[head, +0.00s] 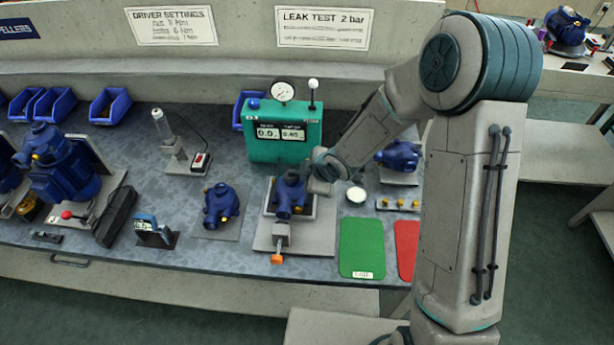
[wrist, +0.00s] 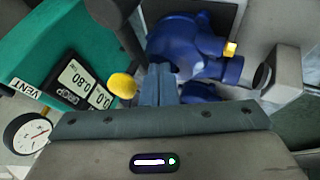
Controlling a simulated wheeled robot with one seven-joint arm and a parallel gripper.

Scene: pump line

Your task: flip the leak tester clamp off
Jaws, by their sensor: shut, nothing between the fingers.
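The leak tester (head: 284,150) is a green box with a round dial and a lit display, at the middle of the bench; it also shows at the left of the wrist view (wrist: 42,78). In front of it a blue pump (head: 289,198) sits in a grey fixture (head: 292,240). The clamp (head: 279,240) is grey with an orange-tipped handle pointing to the front; a grey block, probably part of it, shows at the right of the wrist view (wrist: 288,72). My gripper (wrist: 160,80) is shut and empty, close by the pump; I cannot tell whether they touch.
A lever with a white ball (head: 313,84) stands on the tester's right. Another blue pump (head: 221,203) lies to the left. A green mat (head: 361,248) and a red mat (head: 407,248) lie to the right. The bench before the left pump is fairly clear.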

